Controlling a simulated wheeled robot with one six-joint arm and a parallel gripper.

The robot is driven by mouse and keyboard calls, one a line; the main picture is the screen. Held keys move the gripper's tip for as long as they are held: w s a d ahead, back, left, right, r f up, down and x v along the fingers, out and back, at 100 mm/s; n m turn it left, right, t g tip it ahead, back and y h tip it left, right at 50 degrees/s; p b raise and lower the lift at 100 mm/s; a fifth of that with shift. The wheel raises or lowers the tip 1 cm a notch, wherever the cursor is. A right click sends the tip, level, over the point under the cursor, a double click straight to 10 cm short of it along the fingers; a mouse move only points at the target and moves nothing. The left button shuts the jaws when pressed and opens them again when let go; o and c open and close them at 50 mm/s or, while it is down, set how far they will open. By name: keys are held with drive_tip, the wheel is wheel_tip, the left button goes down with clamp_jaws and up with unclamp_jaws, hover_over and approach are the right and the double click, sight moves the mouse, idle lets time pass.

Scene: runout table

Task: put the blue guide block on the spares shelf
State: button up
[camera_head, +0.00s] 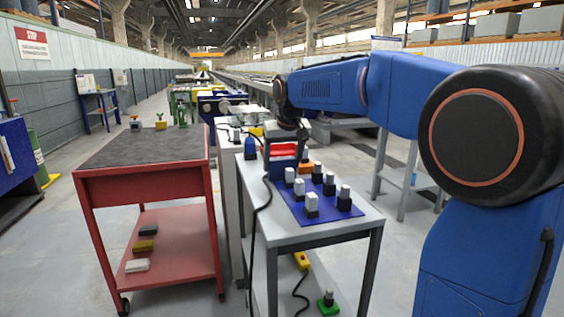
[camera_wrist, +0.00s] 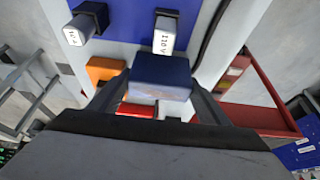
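A dark blue block (camera_wrist: 160,78) sits between the two fingers of my gripper (camera_wrist: 160,92) in the wrist view, with a finger against each side. In the head view my gripper (camera_head: 287,150) is over the far part of the white table (camera_head: 340,228), with the blue block (camera_head: 281,167) at its tips. Whether the block still touches the table is not clear. The red cart (camera_head: 150,185) stands to the left, with a lower shelf (camera_head: 185,262) holding a dark, a yellow and a white block. No label marks which shelf is for spares.
Several white-topped dark pieces (camera_head: 312,206) stand on the blue mat (camera_head: 290,208) close to my gripper. An orange block (camera_head: 306,168) and a red block (camera_head: 283,148) are near it. A small blue object (camera_head: 250,149) stands at the table's left edge. The cart's dark top (camera_head: 145,148) is mostly clear.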

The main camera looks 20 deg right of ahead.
drive_tip(key=o, duration=0.4)
drive_tip(key=shift+c, duration=0.2)
drive_tip(key=shift+r, duration=0.1)
